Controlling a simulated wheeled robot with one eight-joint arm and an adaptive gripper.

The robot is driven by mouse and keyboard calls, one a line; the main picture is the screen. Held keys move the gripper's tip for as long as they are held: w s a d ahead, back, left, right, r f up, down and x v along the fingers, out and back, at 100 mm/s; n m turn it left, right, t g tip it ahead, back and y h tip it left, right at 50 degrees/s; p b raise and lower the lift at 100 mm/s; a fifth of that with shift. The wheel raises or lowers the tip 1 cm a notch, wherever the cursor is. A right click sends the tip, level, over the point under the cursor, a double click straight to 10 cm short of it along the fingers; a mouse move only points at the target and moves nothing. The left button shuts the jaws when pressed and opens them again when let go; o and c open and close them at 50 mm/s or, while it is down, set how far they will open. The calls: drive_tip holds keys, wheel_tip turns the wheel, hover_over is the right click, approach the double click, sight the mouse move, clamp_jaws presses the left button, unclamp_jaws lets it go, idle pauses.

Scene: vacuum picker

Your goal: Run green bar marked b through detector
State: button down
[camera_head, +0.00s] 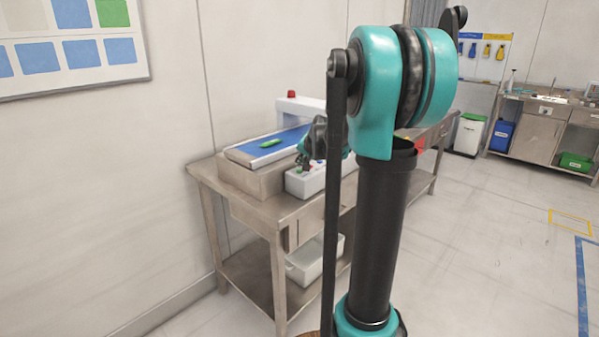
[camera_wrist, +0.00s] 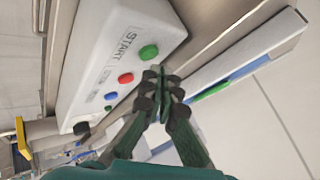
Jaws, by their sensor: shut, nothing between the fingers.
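A green bar (camera_head: 270,143) lies on the blue belt (camera_head: 255,150) of the detector, before its white arch (camera_head: 303,106). The bar also shows in the wrist view (camera_wrist: 211,91), right of my fingers; no letter is readable on it. A white control box (camera_head: 300,184) stands beside the belt. In the wrist view its face (camera_wrist: 95,45) carries the word START beside a green button (camera_wrist: 149,52), with a red button (camera_wrist: 126,78) and a blue button (camera_wrist: 110,95) along from it. My gripper (camera_wrist: 158,70) is shut and empty, its tips close to the green button; contact cannot be told.
The detector stands on a metal table (camera_head: 262,210) against the wall. A grey bin (camera_head: 305,268) sits on the lower shelf. A red lamp (camera_head: 291,94) tops the arch. My arm hides part of the table's right side. Open floor lies to the right.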

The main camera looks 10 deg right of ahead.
drive_tip(key=shift+f, duration=0.2)
idle(0.5)
drive_tip(key=shift+f, duration=0.2)
